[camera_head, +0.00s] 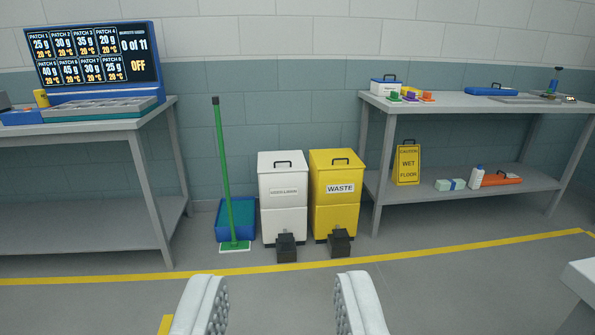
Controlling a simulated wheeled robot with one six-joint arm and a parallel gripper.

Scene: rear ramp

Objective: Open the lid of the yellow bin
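The yellow bin (334,193) stands on the floor against the wall, labelled "WASTE". Its yellow lid (336,160) is closed and has a dark handle (341,161) on top. A dark pedal block (340,243) sits at the foot of its front. My gripper (273,303) is open and empty at the bottom of the view. It is well short of the bin, and its two pale fingers are wide apart.
A white bin (284,196) stands close on the left of the yellow one. A green broom (224,175) and blue tub (243,216) are further left. Grey tables stand left (81,124) and right (470,104). The floor ahead is clear, crossed by a yellow line (300,265).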

